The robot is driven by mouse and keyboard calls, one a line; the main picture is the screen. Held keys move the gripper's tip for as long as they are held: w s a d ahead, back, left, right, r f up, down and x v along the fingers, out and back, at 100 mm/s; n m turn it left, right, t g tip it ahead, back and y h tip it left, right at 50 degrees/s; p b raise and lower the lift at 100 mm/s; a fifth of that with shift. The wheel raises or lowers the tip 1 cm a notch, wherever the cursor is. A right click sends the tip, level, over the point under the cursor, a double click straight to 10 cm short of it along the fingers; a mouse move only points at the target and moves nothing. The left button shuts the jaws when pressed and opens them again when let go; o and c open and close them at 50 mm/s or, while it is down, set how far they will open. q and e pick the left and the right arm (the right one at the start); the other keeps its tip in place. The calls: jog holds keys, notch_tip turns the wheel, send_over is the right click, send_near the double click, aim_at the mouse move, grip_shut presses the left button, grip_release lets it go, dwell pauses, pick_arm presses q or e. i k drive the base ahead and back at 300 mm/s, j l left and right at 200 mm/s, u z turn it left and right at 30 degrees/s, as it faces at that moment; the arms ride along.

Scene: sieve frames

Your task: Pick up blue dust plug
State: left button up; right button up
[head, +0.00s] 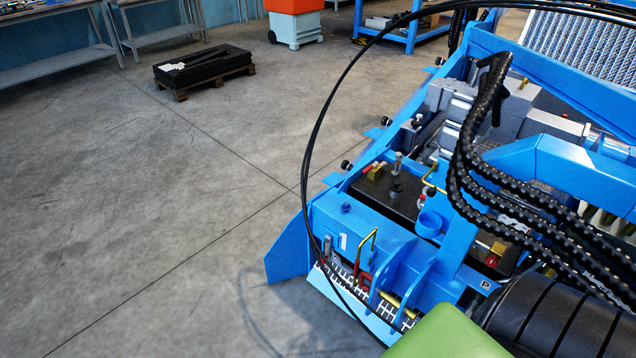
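Neither of my grippers shows in the head view. A large blue machine (375,228) fills the right side. A small dark blue knob-like piece (346,208) sits on its front top plate; it may be the blue dust plug, but it is too small to tell. A larger blue round cup-like piece (430,224) stands farther right on the machine, beside the dark panel (398,203). I cannot tell for sure which of these is the dust plug.
Black hoses (478,150) and a thin looping cable (318,130) cross over the machine. A yellow handle (368,250) and red shackle (363,284) are at its front. A green surface (447,335) and black ribbed cylinder (560,318) are below. Open floor (150,220) lies left.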

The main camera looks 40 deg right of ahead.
aim_at(346, 207)
jog(key=i, duration=2.2)
jog(key=i+j+z, duration=0.1)
jog(key=i+z, duration=0.15)
jog(key=i, duration=0.25)
jog(key=i+j+z, duration=0.15)
jog(key=i+z, duration=0.15)
jog(key=i, duration=0.15)
jog(key=i+j+z, duration=0.25)
jog(key=i, duration=0.25)
jog(key=z, duration=2.45)
